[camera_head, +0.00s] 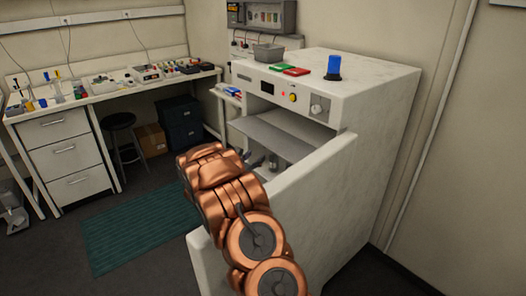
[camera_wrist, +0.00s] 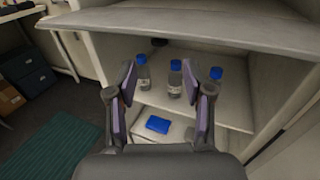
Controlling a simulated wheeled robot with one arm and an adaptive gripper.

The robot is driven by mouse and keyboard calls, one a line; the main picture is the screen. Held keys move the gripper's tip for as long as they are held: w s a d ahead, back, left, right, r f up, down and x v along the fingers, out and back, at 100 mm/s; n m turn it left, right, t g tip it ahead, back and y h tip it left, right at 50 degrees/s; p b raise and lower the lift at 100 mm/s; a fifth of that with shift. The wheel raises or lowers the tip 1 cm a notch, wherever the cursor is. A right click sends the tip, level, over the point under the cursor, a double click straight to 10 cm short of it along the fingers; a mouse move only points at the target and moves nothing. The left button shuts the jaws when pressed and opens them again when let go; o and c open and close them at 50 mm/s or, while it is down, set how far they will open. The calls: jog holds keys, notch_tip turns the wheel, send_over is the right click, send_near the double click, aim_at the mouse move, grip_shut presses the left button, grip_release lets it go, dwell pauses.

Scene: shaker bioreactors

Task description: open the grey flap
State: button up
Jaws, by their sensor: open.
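The grey flap (camera_head: 285,132) sticks out about level from the front of the white machine, below its control panel. In the wrist view the flap (camera_wrist: 190,22) spans the top of the picture, above my gripper. The compartment under it is exposed. My gripper (camera_wrist: 170,82) is open and empty, with purple pads, below the flap's edge and facing into the compartment. I see no contact with the flap. In the head view my arm hides most of the gripper.
Bottles with blue caps (camera_wrist: 175,80) stand inside the compartment. A blue item (camera_wrist: 158,124) lies lower, on a white surface. A large white door panel (camera_head: 315,205) stands beside my arm, to the right. The floor to the left, with a green mat (camera_head: 135,230), is clear.

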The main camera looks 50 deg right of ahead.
aim_at(275, 141)
jog(key=p+x, duration=0.3)
jog(key=x, duration=0.4)
jog(key=shift+d, duration=0.4)
jog(key=shift+w+f, duration=0.15)
jog(key=shift+c, duration=0.3)
grip_shut()
